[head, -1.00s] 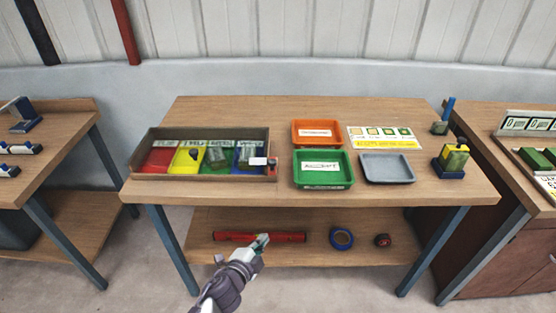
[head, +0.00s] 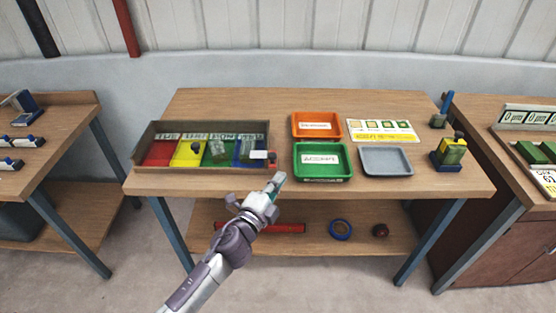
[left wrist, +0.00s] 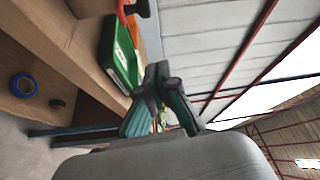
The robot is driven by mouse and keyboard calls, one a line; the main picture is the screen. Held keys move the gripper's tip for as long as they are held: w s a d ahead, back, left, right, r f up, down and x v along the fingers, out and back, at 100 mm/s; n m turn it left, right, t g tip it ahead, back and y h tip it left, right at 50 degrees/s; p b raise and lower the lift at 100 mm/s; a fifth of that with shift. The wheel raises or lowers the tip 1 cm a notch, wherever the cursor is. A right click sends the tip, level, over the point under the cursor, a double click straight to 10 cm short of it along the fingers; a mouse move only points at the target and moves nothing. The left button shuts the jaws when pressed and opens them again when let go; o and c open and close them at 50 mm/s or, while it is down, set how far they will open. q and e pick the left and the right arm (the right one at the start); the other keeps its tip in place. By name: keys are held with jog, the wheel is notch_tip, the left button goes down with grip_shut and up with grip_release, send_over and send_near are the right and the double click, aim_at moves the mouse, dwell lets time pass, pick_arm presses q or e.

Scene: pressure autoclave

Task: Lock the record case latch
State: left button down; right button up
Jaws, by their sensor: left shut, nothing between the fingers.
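The record case (head: 200,170) is a brown open box on the table, with red, yellow, green and blue compartments holding upright clear cards. At its right end are a white tab (head: 259,154) and a small red and dark latch piece (head: 272,160). I cannot tell the latch's exact position. My left gripper (head: 279,177) is shut and empty, just in front of the table edge, below and slightly right of the latch piece, apart from it. In the left wrist view the gripper (left wrist: 162,75) shows its fingers together, with a red and dark part (left wrist: 130,10) above. My right gripper is not in view.
A green tray (head: 322,176), an orange tray (head: 317,135) and a grey tray (head: 386,173) stand right of the case. A yellow-green block (head: 452,152) is at the far right. The lower shelf holds a red bar (head: 290,228) and blue tape (head: 340,238).

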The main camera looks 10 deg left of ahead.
aim_at(273, 155)
pick_arm(q)
jog(key=w+a, duration=0.2)
jog(key=w, duration=0.5)
jog(key=shift+w+f+p, duration=0.15)
jog(key=shift+w+p, duration=0.15)
jog(key=shift+p, duration=0.15)
